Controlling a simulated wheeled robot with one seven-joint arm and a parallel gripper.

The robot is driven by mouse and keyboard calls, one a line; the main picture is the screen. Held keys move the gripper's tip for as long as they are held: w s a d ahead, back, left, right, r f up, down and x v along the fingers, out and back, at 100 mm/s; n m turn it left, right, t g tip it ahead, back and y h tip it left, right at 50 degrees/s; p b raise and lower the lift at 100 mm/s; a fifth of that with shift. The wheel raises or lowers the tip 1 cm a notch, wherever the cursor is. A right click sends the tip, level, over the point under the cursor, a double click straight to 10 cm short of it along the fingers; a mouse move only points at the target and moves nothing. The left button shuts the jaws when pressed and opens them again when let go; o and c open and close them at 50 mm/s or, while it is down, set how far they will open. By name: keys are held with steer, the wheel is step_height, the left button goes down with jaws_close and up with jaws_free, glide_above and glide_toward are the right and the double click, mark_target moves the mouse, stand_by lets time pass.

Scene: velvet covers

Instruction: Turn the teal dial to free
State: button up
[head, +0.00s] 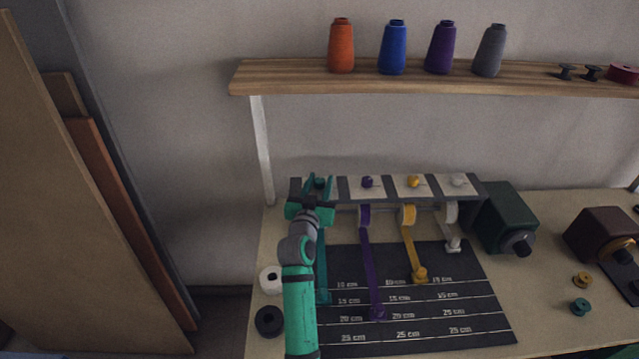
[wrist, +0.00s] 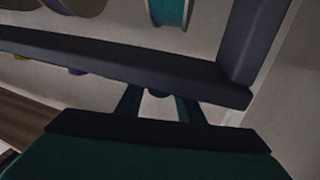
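The teal dial (head: 319,183) is at the left end of the light panel with a row of dials, above the teal ribbon (head: 322,270). My gripper (head: 318,184) is raised in front of that end of the panel. Its two teal fingers stand apart, one on each side of the dial, with a gap showing. In the wrist view my gripper (wrist: 158,100) also has its fingers apart, and their tips are hidden behind a dark bar. A teal ribbon roll (wrist: 168,10) shows beyond the bar. The dial's pointer and marks cannot be read.
Purple (head: 367,182), yellow (head: 413,181) and pale (head: 457,180) dials sit to the right. Purple (head: 370,270) and yellow (head: 411,245) ribbons run down onto a dark measuring mat (head: 450,325). A wooden shelf (head: 430,82) with thread cones hangs above. A green machine (head: 503,215) stands right.

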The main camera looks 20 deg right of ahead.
steer(key=c, duration=0.6)
steer(key=shift+d+f, duration=0.1)
steer(key=shift+f+n+t+y, duration=0.1)
steer(key=shift+n+t+y, duration=0.8)
steer(key=shift+n+y, duration=0.9)
steer(key=shift+n+t+y, duration=0.3)
steer(key=shift+n+y, duration=0.3)
steer(key=shift+y, duration=1.1)
steer(key=o, duration=1)
steer(key=shift+o, duration=0.2)
